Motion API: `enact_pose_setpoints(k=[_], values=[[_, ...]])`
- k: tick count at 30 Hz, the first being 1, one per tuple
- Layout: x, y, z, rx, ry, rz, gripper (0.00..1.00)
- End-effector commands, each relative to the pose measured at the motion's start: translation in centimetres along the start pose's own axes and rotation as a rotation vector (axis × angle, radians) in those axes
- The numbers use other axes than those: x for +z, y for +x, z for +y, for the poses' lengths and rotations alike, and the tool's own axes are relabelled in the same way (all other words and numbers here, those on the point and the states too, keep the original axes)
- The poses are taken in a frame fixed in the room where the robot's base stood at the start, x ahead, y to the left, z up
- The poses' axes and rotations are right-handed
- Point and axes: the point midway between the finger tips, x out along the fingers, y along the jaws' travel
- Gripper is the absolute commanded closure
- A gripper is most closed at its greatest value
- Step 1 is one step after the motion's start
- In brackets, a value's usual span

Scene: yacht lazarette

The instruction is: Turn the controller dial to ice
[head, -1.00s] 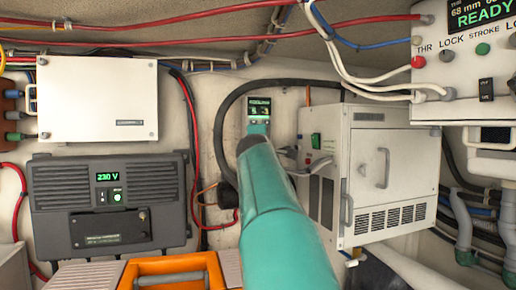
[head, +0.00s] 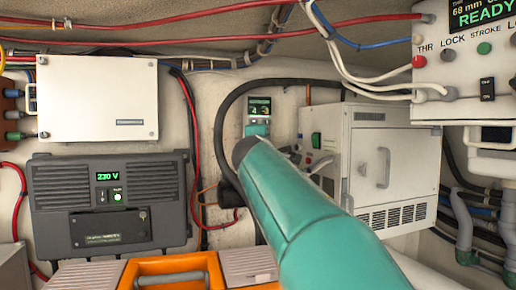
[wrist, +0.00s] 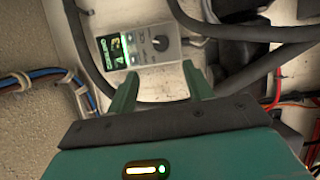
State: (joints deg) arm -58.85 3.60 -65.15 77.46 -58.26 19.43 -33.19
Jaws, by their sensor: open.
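The controller (head: 259,106) is a small grey box with a green-lit screen on the back wall in the head view. In the wrist view it shows sideways (wrist: 140,52), with its screen at left and a dark round dial (wrist: 159,43) at right. The screen text is too small to read. My gripper (wrist: 160,70) is open, its two green fingers pointing toward the controller. The dial appears just beyond the fingertips and between their lines. I see no contact with it. In the head view my teal arm hides the controller's lower part and most of the gripper.
A thick dark hose (head: 219,125) loops around the controller. A white vented cabinet (head: 385,165) stands close to its right. A grey 230 V unit (head: 110,205) and a white box (head: 97,98) are at left. An orange toolbox (head: 172,268) sits below.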

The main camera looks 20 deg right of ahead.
Motion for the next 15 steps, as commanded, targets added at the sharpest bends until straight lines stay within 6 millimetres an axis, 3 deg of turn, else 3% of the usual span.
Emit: enact_pose_setpoints(k=[15], values=[[0.0, -2.9, -0.1, -0.002, 0.002, 0.003, 0.49]])
